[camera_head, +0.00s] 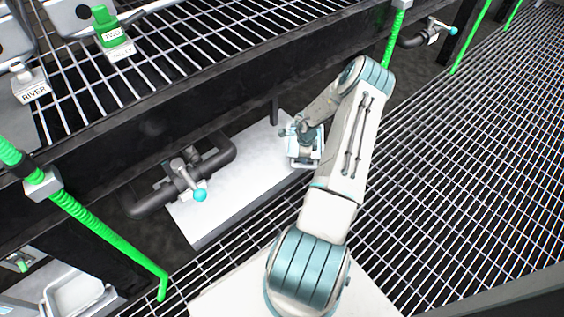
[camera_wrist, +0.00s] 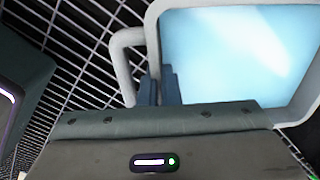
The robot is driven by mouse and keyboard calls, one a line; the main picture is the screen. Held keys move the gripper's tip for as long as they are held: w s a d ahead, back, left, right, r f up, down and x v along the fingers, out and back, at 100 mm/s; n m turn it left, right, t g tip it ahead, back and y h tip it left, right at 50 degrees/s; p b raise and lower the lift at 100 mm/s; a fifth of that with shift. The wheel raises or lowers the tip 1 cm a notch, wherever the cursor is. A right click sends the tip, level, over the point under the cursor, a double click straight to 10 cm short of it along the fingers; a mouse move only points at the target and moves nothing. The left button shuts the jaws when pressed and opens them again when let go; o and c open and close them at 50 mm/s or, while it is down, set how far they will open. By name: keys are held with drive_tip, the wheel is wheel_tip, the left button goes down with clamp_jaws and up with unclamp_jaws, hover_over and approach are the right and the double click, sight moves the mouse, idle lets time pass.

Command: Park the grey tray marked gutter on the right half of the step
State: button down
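A pale grey tray (camera_head: 318,150) with a bluish inside is at the right end of the white step (camera_head: 235,195) in the head view, partly hidden by my arm. I cannot tell whether it rests on the step or is slightly above it. In the wrist view the tray (camera_wrist: 245,45) shows its rounded rim and a loop handle on the left. My gripper (camera_wrist: 160,88) has its two dark fingers close together at the rim beside the handle, one on each side of the tray's wall. No gutter marking is readable on this tray.
A black pipe with a teal-knobbed valve (camera_head: 184,178) stands at the step's left part. A dark beam (camera_head: 190,105) and wire shelf run above it. A tag reading RIVER (camera_head: 33,92) and a green-clipped tag (camera_head: 120,50) hang on the shelf. Green posts (camera_head: 100,232) flank the step.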

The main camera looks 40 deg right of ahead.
drive_tip(key=w+a+f+b, duration=0.1)
drive_tip(key=w, duration=0.1)
drive_tip(key=w+a+f+b, duration=0.1)
drive_tip(key=w+a+f, duration=0.1)
drive_tip(key=w+a+f+b, duration=0.1)
drive_tip(key=w+f, duration=0.1)
drive_tip(key=w, duration=0.1)
drive_tip(key=shift+a+f+b, duration=0.1)
drive_tip(key=shift+a+b, duration=0.3)
drive_tip(key=shift+f+b, duration=1.2)
drive_tip(key=shift+f, duration=0.75)
drive_tip(key=shift+f, duration=0.1)
drive_tip(key=shift+f, duration=0.1)
drive_tip(key=c, duration=1.6)
unclamp_jaws()
drive_tip(key=shift+c, duration=0.2)
wheel_tip(320, 180, up, 12)
drive_tip(key=p, duration=0.5)
drive_tip(key=shift+r+p, duration=0.2)
drive_tip(key=shift+p, duration=0.1)
